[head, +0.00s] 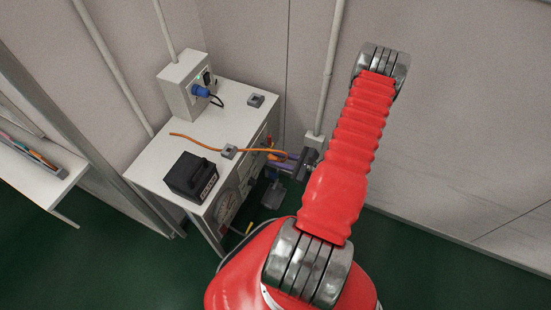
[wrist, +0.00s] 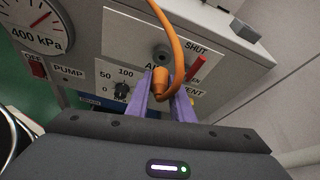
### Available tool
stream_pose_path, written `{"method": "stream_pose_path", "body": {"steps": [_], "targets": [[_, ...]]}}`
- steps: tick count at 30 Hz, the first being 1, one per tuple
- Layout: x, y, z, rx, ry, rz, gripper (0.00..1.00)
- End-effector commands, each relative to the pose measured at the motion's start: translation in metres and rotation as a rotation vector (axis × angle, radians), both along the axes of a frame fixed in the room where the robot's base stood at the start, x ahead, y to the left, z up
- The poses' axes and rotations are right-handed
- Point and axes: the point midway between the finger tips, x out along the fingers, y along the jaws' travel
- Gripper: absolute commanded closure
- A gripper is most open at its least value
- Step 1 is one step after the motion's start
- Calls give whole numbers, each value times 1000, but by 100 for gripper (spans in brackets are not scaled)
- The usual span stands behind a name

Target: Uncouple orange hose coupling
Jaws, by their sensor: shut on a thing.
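The orange hose coupling (wrist: 161,82) sits between the two purple fingers of my gripper (wrist: 166,92) in the wrist view, and my gripper is shut on it. The orange hose (wrist: 178,45) loops from it up over the panel's top edge. A dark round port (wrist: 161,53) shows just above the coupling, its face uncovered; the coupling looks apart from it, though the gap is hard to judge. In the head view, my gripper (head: 281,163) is at the cabinet's front panel, and the hose (head: 195,143) runs across the top through a grey clip (head: 229,151). The coupling is hard to make out there.
A red lever (wrist: 197,69) points up-right between SHUT and a partly hidden VENT label. A black box (head: 190,177) and a socket box (head: 187,85) stand on the cabinet.

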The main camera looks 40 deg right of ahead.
Motion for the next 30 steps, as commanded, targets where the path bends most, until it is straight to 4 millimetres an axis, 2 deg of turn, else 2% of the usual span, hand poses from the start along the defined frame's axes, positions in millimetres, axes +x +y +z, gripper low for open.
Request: {"method": "stream_pose_path", "body": {"steps": [18,30], "targets": [[-24,-9,0,0,0,-1,100],[-24,-8,1,-1,0,4,100]]}}
